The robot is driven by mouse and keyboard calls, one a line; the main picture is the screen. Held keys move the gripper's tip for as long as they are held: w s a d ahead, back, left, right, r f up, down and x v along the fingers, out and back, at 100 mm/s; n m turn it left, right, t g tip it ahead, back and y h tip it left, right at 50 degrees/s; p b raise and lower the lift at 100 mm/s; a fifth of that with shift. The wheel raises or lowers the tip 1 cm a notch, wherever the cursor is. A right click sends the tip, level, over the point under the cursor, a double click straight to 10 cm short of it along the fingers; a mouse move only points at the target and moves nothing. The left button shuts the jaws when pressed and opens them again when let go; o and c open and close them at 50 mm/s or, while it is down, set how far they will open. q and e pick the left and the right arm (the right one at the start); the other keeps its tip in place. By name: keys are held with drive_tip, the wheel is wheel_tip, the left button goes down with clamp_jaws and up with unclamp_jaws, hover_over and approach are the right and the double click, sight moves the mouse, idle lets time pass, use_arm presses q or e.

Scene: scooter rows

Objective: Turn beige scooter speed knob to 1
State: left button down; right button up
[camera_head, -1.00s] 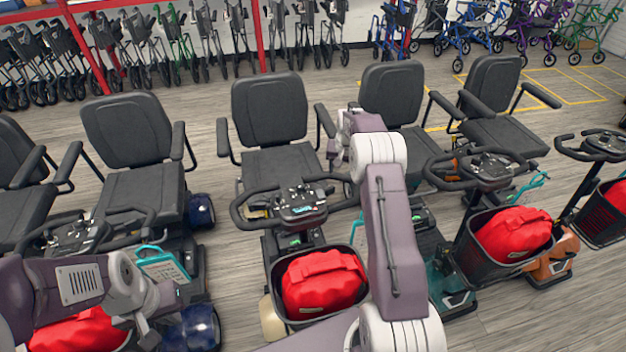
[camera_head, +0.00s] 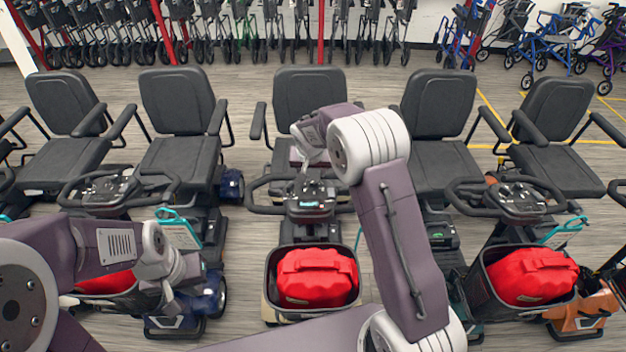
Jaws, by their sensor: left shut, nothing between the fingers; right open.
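The beige scooter (camera_head: 270,307) stands in the middle, with a dark front basket holding a red bag. Its control console (camera_head: 312,203) sits between black looped handlebars above the basket. The speed knob is too small to make out. My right arm reaches over the scooter's right side, and its gripper (camera_head: 298,182) points down at the console's left part, partly hidden by the wrist. It is open; I cannot tell whether it touches anything. My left gripper (camera_head: 172,296) is low at the left, shut and empty, in front of the blue scooter (camera_head: 180,326).
More scooters stand in a row on both sides, including an orange one (camera_head: 585,310) at the right. A red bag (camera_head: 316,277) fills the beige scooter's basket. Folded walkers (camera_head: 240,30) line the back wall. Clear wood floor lies behind the seats.

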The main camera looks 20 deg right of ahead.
sight(314, 182)
drive_tip(key=p+x, duration=0.1)
drive_tip(key=x, duration=0.7)
drive_tip(key=shift+d+f+p, duration=0.2)
drive_tip(key=shift+f+p, duration=0.1)
clamp_jaws()
